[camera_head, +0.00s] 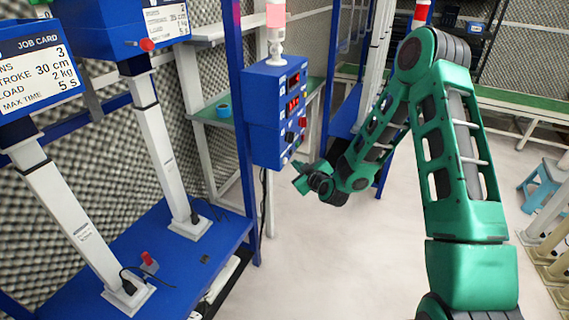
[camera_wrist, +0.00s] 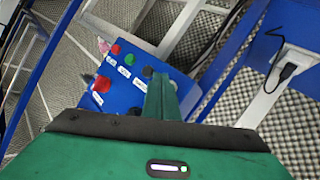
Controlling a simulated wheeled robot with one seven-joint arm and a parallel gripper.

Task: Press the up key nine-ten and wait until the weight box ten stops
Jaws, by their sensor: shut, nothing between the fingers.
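A blue control box (camera_head: 277,112) with red displays and several knobs and buttons hangs on a blue post in the head view. Its face shows in the wrist view (camera_wrist: 118,84) with red, green and dark buttons; their labels are too small to read. My gripper (camera_head: 302,180) is shut and empty, just right of the box's lower end. In the wrist view its green fingers (camera_wrist: 161,92) overlap the panel's right part; I cannot tell whether they touch it. Two blue boxes, a near one (camera_head: 22,42) and a farther one (camera_head: 88,35), top white columns; I cannot tell which is ten.
The white columns (camera_head: 158,140) stand on a blue bench (camera_head: 190,262) with cables and a small red-knobbed device (camera_head: 149,262). A lamp (camera_head: 275,14) tops the control box. Foam walls lie left. The pale floor (camera_head: 330,270) is clear; a blue stool (camera_head: 543,183) stands right.

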